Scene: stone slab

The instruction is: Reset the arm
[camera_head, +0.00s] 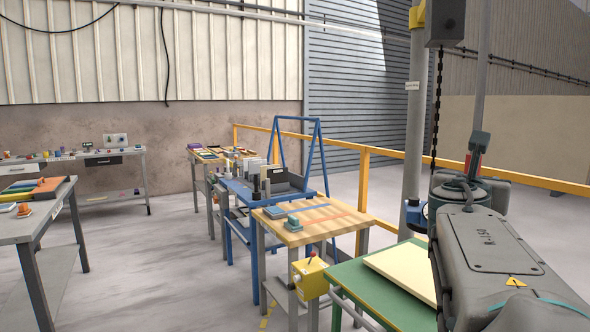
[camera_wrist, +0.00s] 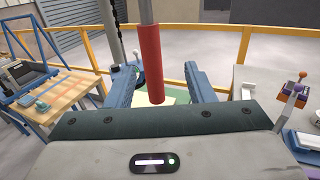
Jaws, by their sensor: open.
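My gripper (camera_wrist: 160,72) shows in the wrist view with its two blue-grey fingers spread apart. A red cylinder (camera_wrist: 150,62) with a grey upper part stands in the picture between the fingers. In the head view my arm fills the right edge, over part of the green table (camera_head: 398,298). The fingers cannot be made out clearly there.
A pale board lies on the green table. A grey post (camera_head: 413,130), hanging chain (camera_head: 436,100) and yellow railing (camera_head: 365,185) are close to my arm. Open floor lies at left-centre.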

